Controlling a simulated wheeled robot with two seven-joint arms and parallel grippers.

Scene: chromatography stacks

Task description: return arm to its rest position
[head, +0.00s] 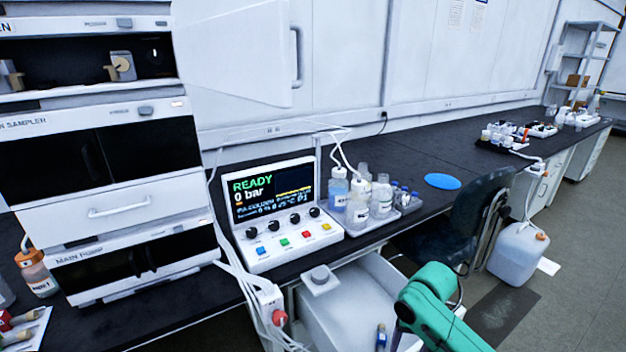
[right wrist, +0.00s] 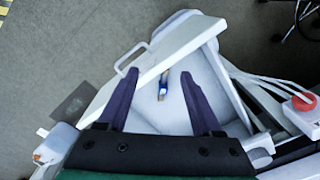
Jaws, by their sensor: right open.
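My right arm (head: 440,305), a green link, comes in at the bottom right of the head view. My right gripper (right wrist: 160,75) shows in the right wrist view with its two dark fingers spread apart and nothing gripped. Below it is an open white drawer (right wrist: 190,55) with a bar handle. The vial also shows in the head view (head: 381,338). My left gripper is in neither view.
A control box (head: 285,212) reads READY, 0 bar. A chair (head: 478,215) and a white jug (head: 517,248) stand right of the drawer.

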